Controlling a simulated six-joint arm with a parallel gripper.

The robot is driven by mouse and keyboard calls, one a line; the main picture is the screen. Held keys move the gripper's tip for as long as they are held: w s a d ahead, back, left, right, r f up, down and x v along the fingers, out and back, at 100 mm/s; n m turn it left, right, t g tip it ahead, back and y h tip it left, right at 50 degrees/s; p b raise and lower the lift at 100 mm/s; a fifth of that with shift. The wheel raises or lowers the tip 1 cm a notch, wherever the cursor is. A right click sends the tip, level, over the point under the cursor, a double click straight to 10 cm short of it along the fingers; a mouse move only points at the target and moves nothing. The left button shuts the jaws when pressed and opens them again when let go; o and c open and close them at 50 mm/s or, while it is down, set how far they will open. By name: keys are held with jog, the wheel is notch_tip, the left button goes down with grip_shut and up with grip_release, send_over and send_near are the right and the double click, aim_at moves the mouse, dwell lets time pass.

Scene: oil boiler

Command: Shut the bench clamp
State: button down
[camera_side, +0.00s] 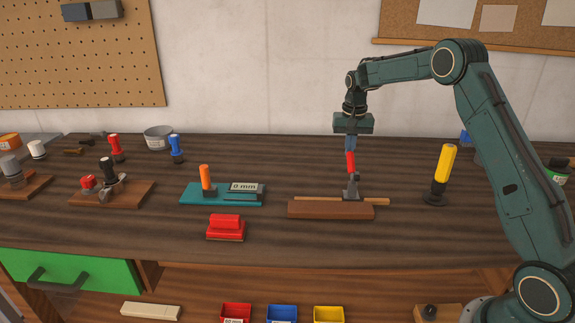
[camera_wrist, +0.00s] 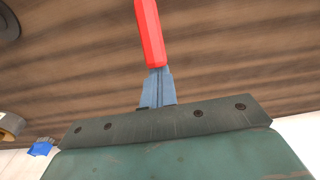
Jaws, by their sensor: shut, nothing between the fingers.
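The bench clamp (camera_side: 352,187) is a grey metal toggle on a brown wooden block (camera_side: 331,210), with a light wooden strip lying along the block. Its red handle (camera_side: 351,162) stands nearly upright. In the wrist view the red handle (camera_wrist: 150,35) extends from beside the fingertips toward the top edge. My gripper (camera_side: 351,147) points down, shut and empty, right at the top of the handle. Its blue-grey fingers also show in the wrist view (camera_wrist: 156,78). I cannot tell whether the fingers touch the handle.
A yellow-handled tool (camera_side: 441,170) stands right of the clamp. A teal gauge base (camera_side: 222,196) with an orange handle and a red block (camera_side: 225,226) are to the left. Other clamps stand farther left. The bench directly before the clamp is clear.

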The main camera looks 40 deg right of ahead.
aim_at(351, 160)
jog(key=shift+s+a+r+t+h, duration=0.2)
jog(key=shift+r+t+h, duration=0.2)
jog(key=shift+s+a+r+t+h, duration=0.6)
jog(key=shift+a+r+t+h, duration=0.1)
jog(key=shift+r, duration=0.2)
jog(key=shift+s+a+r+t+h, duration=0.8)
jog(key=shift+s+r+t+h, duration=0.1)
jog(key=shift+t+h, duration=0.1)
jog(key=shift+s+a+r, duration=0.35)
jog(key=shift+s+a, duration=0.2)
jog(key=shift+a, duration=0.05)
jog(key=s+a, duration=0.2)
jog(key=shift+s+a+r, duration=0.15)
jog(key=shift+s+a, duration=0.15)
jog(key=shift+s, duration=0.05)
